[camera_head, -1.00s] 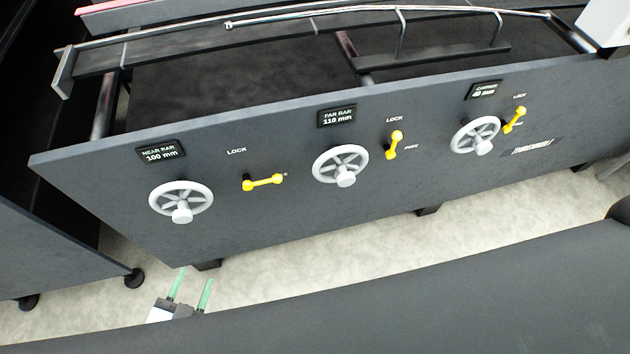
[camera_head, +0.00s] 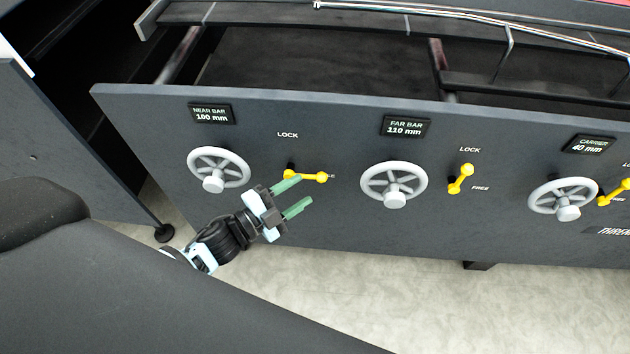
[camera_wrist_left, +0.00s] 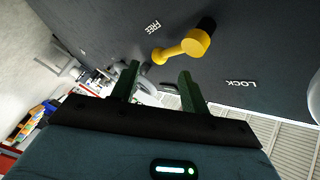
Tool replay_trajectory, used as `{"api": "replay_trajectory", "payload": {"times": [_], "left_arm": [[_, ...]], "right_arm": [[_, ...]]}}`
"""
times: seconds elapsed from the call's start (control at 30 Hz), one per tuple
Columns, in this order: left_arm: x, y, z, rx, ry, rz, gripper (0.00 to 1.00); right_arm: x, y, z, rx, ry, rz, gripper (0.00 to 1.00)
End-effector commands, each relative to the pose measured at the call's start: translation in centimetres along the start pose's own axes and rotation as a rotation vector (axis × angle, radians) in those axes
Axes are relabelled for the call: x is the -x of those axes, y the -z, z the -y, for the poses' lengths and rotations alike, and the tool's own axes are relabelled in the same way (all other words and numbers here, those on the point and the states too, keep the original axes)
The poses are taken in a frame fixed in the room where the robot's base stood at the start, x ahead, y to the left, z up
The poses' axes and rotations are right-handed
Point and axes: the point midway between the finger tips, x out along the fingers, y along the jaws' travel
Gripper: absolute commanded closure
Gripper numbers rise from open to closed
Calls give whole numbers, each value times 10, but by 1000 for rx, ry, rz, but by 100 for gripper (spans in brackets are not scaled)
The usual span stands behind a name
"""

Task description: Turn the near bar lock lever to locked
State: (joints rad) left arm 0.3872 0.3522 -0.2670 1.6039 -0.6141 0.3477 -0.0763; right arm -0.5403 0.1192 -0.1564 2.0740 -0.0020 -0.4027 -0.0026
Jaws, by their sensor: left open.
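The near bar lock lever (camera_head: 305,176) is yellow and lies roughly horizontal on the dark panel, its free end pointing right, away from the LOCK label (camera_head: 287,134) above its pivot. My left gripper (camera_head: 304,192) is open, with green fingers in front of the panel, just below the lever in the head view. One finger overlaps the lever's lower edge there; I cannot tell whether they touch. In the left wrist view the lever (camera_wrist_left: 183,47) appears beyond the open fingers (camera_wrist_left: 158,72), with nothing between them. My right gripper is out of view.
The near bar handwheel (camera_head: 219,170) is left of the lever, and the far bar handwheel (camera_head: 394,187) is to its right. Another yellow lever (camera_head: 461,179) is farther right. The floor (camera_head: 350,285) below the panel is clear.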

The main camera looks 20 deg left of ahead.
Motion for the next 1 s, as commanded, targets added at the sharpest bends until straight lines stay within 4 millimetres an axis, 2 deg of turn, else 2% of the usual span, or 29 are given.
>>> {"api": "replay_trajectory", "payload": {"times": [0.1,0.3,0.43,0.7,1.0], "left_arm": [[-20,0,0,0,2,-1,55],[-42,0,0,2,1,1,55],[-49,0,0,1,0,1,55],[-50,0,0,1,-1,1,55],[-50,0,0,1,0,1,93]], "right_arm": [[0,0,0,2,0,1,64],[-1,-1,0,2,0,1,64],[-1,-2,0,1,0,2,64],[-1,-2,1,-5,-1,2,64],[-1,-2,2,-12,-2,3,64]]}}
